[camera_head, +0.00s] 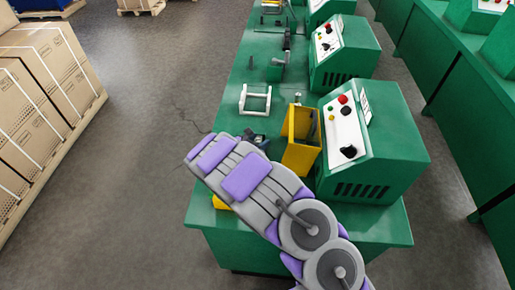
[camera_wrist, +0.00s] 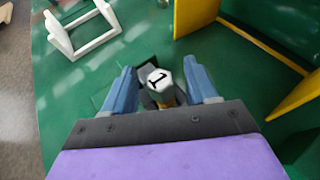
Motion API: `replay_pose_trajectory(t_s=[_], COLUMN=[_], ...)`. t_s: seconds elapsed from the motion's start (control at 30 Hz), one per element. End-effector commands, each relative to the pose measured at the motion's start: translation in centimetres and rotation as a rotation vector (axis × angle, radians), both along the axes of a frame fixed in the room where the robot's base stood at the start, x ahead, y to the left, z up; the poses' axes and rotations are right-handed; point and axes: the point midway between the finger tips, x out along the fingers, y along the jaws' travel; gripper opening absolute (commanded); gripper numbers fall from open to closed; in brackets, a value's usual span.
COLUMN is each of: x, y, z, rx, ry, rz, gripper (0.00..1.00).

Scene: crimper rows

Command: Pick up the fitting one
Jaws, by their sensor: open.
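In the wrist view, a piece with a pale hexagonal end marked "1" (camera_wrist: 158,81) points up toward the camera. A dark part lies around and behind it on the green bench top. My gripper (camera_wrist: 160,67) is open, with one blue-grey finger on each side of the piece. Gaps show between the fingers and the hexagonal end; I cannot tell whether they touch lower down. The palm edge hides the lower part of the piece. In the head view my arm covers the piece; only a bit of my gripper (camera_head: 256,139) shows beyond it.
A white frame (camera_head: 256,99) stands on the green bench (camera_head: 228,118). A yellow open holder (camera_head: 300,157) stands close to the right of my gripper, beside a green control box (camera_head: 392,135). More tools lie farther back.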

Motion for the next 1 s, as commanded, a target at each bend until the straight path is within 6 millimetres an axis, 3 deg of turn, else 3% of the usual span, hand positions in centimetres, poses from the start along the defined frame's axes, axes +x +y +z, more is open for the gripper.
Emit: replay_pose_trajectory(t_s=[0.3, 0.9, 1.0], x=[0.50, 0.48, 0.48], y=[-0.11, -0.13, -0.13], z=[-0.08, -0.10, -0.10], rx=[0.000, 0.000, 0.000], ry=[-0.002, -0.002, -0.002], rz=[0.002, 0.002, 0.002], gripper=[0.57, 0.00, 0.00])
